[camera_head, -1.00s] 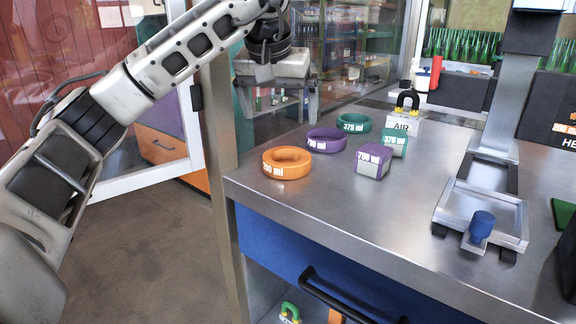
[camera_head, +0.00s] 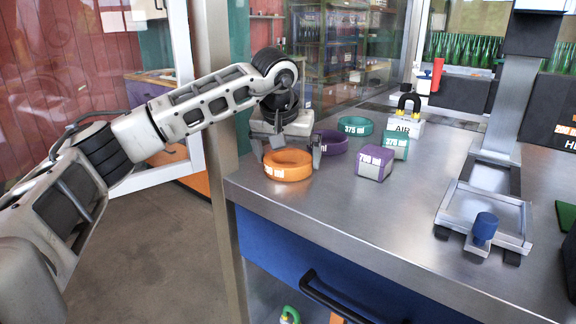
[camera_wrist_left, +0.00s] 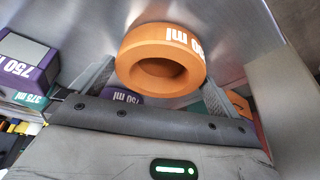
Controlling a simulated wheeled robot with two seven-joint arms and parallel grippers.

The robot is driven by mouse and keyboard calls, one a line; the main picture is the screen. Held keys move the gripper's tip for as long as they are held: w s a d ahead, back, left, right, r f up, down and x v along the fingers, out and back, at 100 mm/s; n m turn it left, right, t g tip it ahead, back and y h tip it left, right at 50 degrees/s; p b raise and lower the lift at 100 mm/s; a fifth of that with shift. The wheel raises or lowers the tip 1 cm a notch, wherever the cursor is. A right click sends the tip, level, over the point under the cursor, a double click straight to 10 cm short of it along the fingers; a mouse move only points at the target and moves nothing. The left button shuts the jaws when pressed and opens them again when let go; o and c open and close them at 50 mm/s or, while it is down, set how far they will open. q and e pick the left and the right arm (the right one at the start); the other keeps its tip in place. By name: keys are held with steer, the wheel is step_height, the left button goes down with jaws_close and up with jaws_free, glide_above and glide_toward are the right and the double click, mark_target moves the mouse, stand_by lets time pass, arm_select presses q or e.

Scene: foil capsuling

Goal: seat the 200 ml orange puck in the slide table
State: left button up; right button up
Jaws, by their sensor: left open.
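The orange puck (camera_head: 288,165), a ring with white "ml" lettering, lies on the steel bench near its left corner. My left gripper (camera_head: 287,155) is open just above it, one finger to either side of the ring. In the left wrist view the orange puck (camera_wrist_left: 161,60) sits between the two fingertips; I cannot tell whether they touch it. The slide table (camera_head: 484,216), a metal frame with a blue knob (camera_head: 485,228), stands at the right of the bench and is empty. My right gripper is not in view.
A purple ring (camera_head: 333,143) and a teal ring (camera_head: 355,126) lie behind the orange puck. A purple "750 ml" block (camera_head: 374,163) and a teal block (camera_head: 396,145) stand to its right. The bench between the blocks and the slide table is clear.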

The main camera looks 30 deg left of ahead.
arm_select(q)
steer(key=c, duration=0.8)
steer(key=shift+c, duration=0.2)
steer(key=shift+r, duration=0.15)
